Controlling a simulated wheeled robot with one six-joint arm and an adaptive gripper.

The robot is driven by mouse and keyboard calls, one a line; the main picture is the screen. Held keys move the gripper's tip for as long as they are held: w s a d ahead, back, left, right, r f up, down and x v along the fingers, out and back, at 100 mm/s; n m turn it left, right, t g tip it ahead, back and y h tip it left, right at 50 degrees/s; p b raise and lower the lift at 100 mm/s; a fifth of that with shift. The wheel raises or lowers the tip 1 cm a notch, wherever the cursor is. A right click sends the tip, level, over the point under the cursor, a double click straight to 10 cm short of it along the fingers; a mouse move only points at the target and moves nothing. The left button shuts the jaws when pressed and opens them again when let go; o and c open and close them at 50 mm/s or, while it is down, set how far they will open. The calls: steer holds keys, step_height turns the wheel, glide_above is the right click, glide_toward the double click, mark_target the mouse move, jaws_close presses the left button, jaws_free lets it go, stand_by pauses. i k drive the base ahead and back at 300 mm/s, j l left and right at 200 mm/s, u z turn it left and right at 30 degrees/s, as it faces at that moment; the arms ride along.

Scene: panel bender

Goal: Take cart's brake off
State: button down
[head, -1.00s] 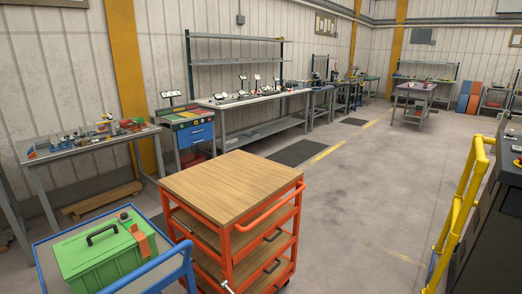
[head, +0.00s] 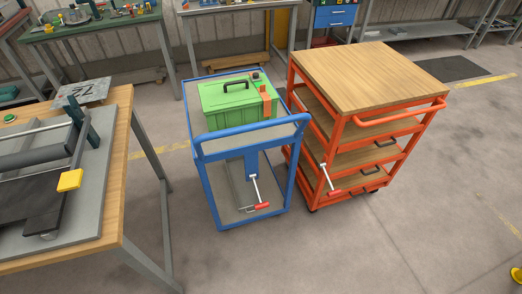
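Two carts stand side by side in the head view. The blue cart (head: 199,150) carries a green toolbox (head: 235,101) with an orange item on its top tray. A thin pale lever with a red grip (head: 257,207) hangs at its front, low down, tilted to the right. The orange cart (head: 291,102) has a wooden top and lower shelves. A similar pale lever with a red end (head: 331,192) shows at its front left, also tilted. Whether either lever's position means braked, I cannot tell. My gripper is not in view.
A wooden workbench (head: 125,190) with a machine and a yellow block stands at the left. Benches with parts, including a green-topped one (head: 90,30), line the back. The concrete floor (head: 400,240) in front of the carts is clear.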

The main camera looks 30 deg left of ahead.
mark_target(265, 204)
steer(key=i+u, duration=0.15)
steer(key=u, duration=0.2)
steer(key=i+u, duration=0.2)
steer(key=u, duration=0.15)
steer(key=i+u, duration=0.2)
steer(key=u, duration=0.15)
